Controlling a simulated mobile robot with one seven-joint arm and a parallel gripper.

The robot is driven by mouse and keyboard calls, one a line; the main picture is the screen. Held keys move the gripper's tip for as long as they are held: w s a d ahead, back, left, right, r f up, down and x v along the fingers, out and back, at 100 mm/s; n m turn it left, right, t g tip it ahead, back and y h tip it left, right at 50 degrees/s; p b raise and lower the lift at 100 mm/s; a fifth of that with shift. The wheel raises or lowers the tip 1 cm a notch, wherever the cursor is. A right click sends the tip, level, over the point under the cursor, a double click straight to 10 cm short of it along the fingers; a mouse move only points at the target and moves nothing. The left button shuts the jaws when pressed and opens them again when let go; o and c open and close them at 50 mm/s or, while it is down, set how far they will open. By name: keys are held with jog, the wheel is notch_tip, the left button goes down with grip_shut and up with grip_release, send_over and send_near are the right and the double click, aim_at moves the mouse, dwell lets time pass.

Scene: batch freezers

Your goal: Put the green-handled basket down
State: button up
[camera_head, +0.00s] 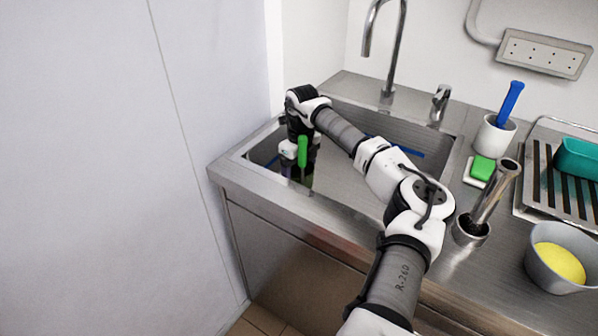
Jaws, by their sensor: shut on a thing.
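The green-handled basket shows only its upright green handle (303,151), at the left end of the steel sink (245,160). The basket's body is low in the basin, mostly hidden by the sink's front rim and the dark shadow, so I cannot tell whether it touches the bottom. My gripper (291,150) reaches down into the left part of the sink, right against the handle. It is shut on the green-handled basket, though its fingertips are largely hidden.
A tall faucet (385,45) stands behind the sink. On the right are a white cup with a blue-handled tool (509,103), a green sponge (482,168), a metal cylinder (494,190), a grey bowl with a yellow ball (559,262) and a slatted rack (545,185). A pale wall closes the left.

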aim_at(301, 135)
jog(key=shift+f, duration=0.55)
jog(key=shift+f, duration=0.15)
jog(key=o, duration=1.1)
jog(key=r, duration=0.4)
jog(key=r+b, duration=0.1)
jog(key=r, duration=0.3)
jog(key=r+b, duration=0.1)
jog(key=r, duration=0.3)
jog(key=shift+w+d+r, duration=0.2)
jog(key=shift+w, duration=0.05)
jog(key=shift+r, duration=0.1)
